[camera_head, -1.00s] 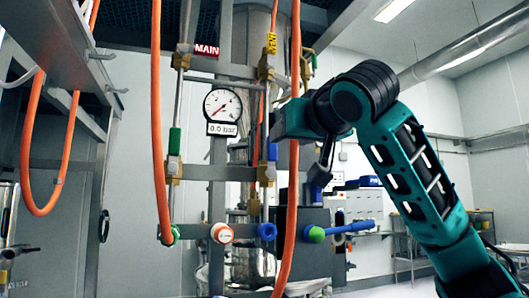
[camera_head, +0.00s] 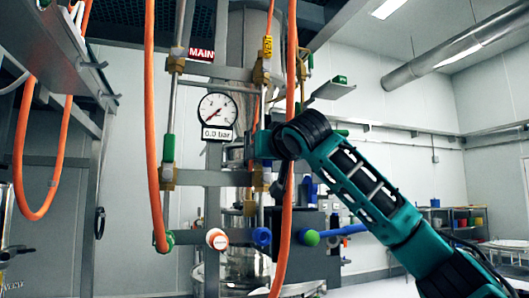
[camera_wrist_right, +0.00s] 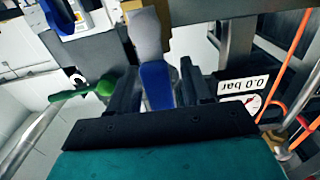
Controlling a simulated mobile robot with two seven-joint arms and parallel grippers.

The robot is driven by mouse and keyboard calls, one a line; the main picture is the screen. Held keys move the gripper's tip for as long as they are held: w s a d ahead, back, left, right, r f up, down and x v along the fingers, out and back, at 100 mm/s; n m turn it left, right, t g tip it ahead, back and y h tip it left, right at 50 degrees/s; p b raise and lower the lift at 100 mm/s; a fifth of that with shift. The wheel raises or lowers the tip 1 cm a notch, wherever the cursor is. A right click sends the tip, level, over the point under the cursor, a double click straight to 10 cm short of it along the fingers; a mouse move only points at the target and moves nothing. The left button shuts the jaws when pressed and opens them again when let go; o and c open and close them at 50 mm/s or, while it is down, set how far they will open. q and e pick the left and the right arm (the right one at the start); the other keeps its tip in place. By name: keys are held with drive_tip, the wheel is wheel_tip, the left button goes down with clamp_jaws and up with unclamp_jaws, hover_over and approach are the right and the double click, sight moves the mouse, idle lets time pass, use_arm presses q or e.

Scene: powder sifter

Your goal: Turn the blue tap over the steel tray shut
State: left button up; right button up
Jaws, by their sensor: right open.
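The blue tap's handle (camera_wrist_right: 157,85) shows in the right wrist view, lying lengthwise between the two black fingers of my right gripper (camera_wrist_right: 160,73). The fingers are apart, with a gap visible on each side of the handle. In the head view my right wrist covers the spot where the tap's blue handle is, and the fingers are mostly hidden behind the orange hose. The steel tray (camera_head: 300,290) seems to show only as a pale rim at the bottom edge; I cannot tell its full shape. My left gripper is not in view.
An orange hose (camera_head: 290,120) hangs in front of my right wrist. A pressure gauge (camera_head: 217,110) reads 0.0 bar to the left. A green-handled valve (camera_head: 168,148), an orange-white knob (camera_head: 217,239), a blue knob (camera_head: 262,237) and a green knob (camera_head: 309,238) are nearby.

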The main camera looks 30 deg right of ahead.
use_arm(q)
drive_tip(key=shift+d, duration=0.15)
use_arm(e)
clamp_jaws()
idle(0.4)
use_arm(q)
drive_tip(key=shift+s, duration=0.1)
